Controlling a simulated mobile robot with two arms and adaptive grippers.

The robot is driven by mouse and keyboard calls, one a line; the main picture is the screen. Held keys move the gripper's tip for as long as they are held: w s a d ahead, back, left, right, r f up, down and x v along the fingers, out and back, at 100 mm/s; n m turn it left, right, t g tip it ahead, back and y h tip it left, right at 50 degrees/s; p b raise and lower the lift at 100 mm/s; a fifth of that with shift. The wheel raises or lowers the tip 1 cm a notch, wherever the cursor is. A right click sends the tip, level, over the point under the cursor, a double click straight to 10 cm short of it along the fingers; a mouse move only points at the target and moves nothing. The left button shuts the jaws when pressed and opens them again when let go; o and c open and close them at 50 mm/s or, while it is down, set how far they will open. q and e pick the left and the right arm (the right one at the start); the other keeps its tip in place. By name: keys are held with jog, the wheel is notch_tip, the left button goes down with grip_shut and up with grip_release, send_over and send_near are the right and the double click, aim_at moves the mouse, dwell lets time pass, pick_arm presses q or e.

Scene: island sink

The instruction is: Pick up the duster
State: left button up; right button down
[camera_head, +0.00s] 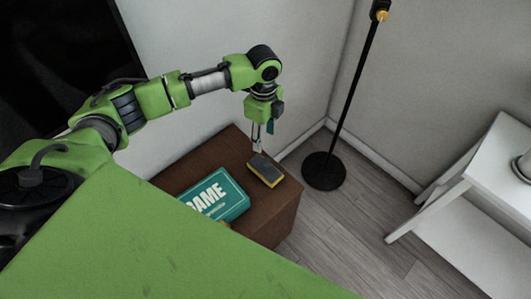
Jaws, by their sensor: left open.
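The duster (266,170) is a small block with a dark grey top and a yellow edge. It lies on a brown wooden box-like table (272,207) near its back right corner. My left gripper (257,147) points down from above, with its fingertips just over or at the duster's upper left end. It is open; I cannot tell whether the fingers touch the duster or straddle it. My right gripper is not in view.
A teal game box (227,203) lies left of the duster. A black floor lamp (323,171) stands just right of the table. A white shelf table (480,180) is at the right. Walls meet behind; the wooden floor (350,235) between is clear.

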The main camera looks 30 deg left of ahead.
aim_at(265, 161)
pick_arm(q)
jog(key=f, duration=0.2)
jog(key=s+f, duration=0.1)
jog(key=f, duration=0.1)
jog(key=shift+d, duration=0.1)
jog(key=f, duration=0.2)
jog(key=shift+w+f, duration=0.2)
jog(key=shift+f, duration=0.55)
jog(key=shift+f+p, duration=0.35)
jog(key=shift+f, duration=0.2)
jog(key=f, duration=0.3)
jog(key=shift+d+f, duration=0.2)
jog(key=shift+f, duration=0.4)
jog(key=shift+c, duration=0.7)
grip_shut()
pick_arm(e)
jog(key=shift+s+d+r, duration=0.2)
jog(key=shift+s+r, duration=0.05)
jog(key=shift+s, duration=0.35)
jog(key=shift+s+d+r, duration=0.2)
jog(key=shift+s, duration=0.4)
